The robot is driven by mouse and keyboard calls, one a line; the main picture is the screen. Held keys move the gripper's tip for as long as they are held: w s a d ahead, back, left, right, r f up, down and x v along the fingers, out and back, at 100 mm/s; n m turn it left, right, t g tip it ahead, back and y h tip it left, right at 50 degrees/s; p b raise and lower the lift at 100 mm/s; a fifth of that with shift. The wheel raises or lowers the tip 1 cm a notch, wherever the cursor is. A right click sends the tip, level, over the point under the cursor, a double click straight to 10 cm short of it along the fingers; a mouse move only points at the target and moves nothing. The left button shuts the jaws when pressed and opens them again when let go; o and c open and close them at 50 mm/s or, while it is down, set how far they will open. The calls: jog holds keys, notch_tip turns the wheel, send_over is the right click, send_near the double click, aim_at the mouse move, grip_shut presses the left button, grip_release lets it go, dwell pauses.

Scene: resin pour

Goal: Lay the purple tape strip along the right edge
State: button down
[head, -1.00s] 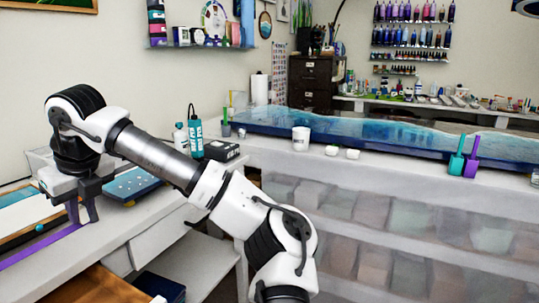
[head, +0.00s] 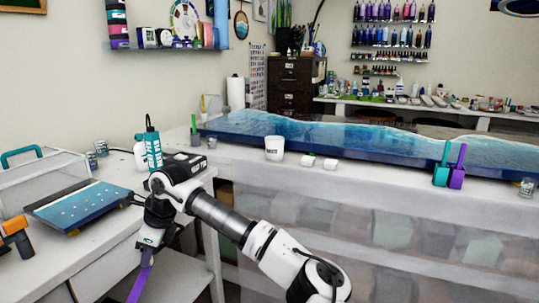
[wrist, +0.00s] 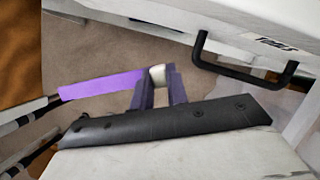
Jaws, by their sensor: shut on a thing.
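My gripper (head: 148,246) is shut on one end of the purple tape strip (head: 139,284) and holds it in front of the left worktable. The strip hangs down from it out of the head view. In the wrist view the strip (wrist: 104,84) runs left from between the fingers (wrist: 159,84). A small blue panel with pale dots (head: 80,205) lies on the left worktable, left of my gripper. A long blue and white wave-patterned resin panel (head: 350,140) lies on the back bench, well beyond my gripper. The task does not say which right edge.
A teal bottle (head: 153,150) stands behind my wrist. An orange-handled tool (head: 15,235) is at far left. A black drawer handle (wrist: 243,72) shows in the wrist view.

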jog(key=w+d+f+n+g, duration=0.2)
jog(key=w+d+f+n, duration=0.15)
jog(key=d+f, duration=0.75)
jog(key=s+d+f+n+g+h+p, duration=0.1)
jog(key=s+d+f+n, duration=0.4)
jog(key=f, duration=0.5)
jog(key=s+d+f+n+h, duration=0.2)
jog(key=d+f+n, duration=0.2)
jog(key=d+f, duration=0.45)
jog(key=s+d+f+n+g+h+p, duration=0.1)
jog(key=s+d+f+n, duration=0.35)
jog(key=f, duration=0.75)
jog(key=shift+h, duration=0.3)
jog(key=shift+w+d+r, duration=0.1)
jog(key=shift+d+r, duration=0.1)
jog(key=shift+r, duration=1)
jog(key=shift+w+d+r, duration=0.1)
jog(key=shift+d+r, duration=0.1)
jog(key=shift+r, duration=0.95)
